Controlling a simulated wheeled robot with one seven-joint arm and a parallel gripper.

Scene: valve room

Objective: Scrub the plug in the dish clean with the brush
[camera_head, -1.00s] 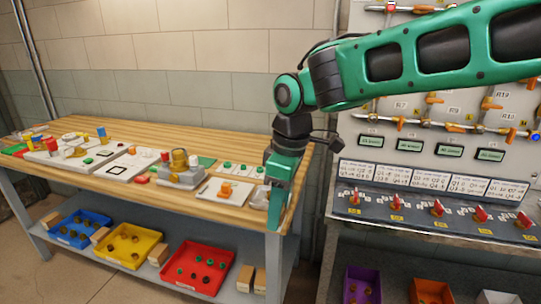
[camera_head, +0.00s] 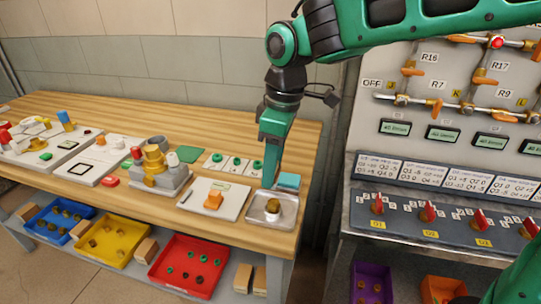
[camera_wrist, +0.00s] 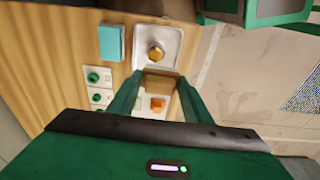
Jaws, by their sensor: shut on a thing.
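The dish (camera_head: 252,216) is a shallow metallic tray near the right end of the wooden bench. The plug (camera_head: 273,206), a brownish-gold knob, sits in it. In the wrist view the dish (camera_wrist: 174,36) and plug (camera_wrist: 155,53) lie just beyond my fingertips. My gripper (camera_head: 268,184) points down at the dish's far left side in the head view. In the wrist view my gripper (camera_wrist: 158,90) is shut on a tan-brown block, apparently the brush (camera_wrist: 160,82). Its bristles cannot be made out, nor whether it touches anything.
A teal block (camera_head: 289,181) stands behind the dish. A white board with an orange part (camera_head: 213,200) lies to its left, and a grey fixture with a yellow top (camera_head: 153,165) farther left. A valve panel (camera_head: 440,215) stands to the right. Coloured bins (camera_head: 187,262) fill the shelf below.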

